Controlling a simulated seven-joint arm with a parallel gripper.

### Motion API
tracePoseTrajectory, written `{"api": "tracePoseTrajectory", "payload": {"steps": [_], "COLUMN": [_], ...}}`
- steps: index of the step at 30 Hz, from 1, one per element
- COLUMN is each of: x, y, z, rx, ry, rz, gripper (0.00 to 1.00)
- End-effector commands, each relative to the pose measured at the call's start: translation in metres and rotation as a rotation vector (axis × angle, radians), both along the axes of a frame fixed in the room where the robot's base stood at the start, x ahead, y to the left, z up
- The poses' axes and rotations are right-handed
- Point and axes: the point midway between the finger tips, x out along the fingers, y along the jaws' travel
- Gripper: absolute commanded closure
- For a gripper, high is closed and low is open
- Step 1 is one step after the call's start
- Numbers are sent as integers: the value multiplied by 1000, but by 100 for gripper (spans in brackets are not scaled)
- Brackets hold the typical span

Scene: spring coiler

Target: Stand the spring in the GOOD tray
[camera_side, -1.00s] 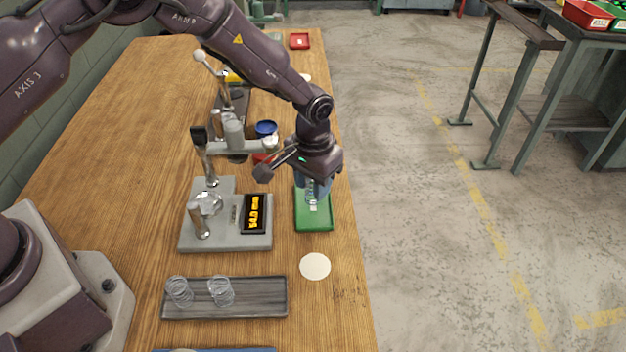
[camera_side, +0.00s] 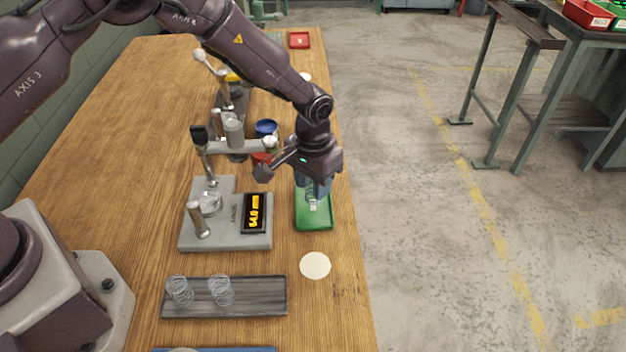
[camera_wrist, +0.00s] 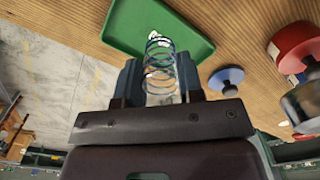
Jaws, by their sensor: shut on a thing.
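My gripper (camera_side: 313,190) is over the green tray (camera_side: 316,223), which lies near the table's right edge. In the wrist view my gripper (camera_wrist: 161,80) is shut on a wire spring (camera_wrist: 160,52), held between its two blue-grey fingers. The spring's coils reach out past the fingertips, over the green tray (camera_wrist: 190,38). I cannot tell whether the spring's far end touches the tray floor. In the side view the gripper hides most of the spring.
A grey tray (camera_side: 255,298) with two springs lies at the front. A grey gauge with a lit display (camera_side: 255,213) stands left of the green tray. A white disc (camera_side: 315,265) lies in front of it.

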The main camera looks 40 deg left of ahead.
Motion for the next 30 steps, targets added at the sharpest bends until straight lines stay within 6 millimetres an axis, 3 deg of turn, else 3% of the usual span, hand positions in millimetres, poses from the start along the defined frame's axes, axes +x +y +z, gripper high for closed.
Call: {"api": "tracePoseTrajectory", "payload": {"steps": [30], "x": [0], "y": [0], "z": [-12], "rx": [0], "ry": [0], "rz": [0], "gripper": [79]}}
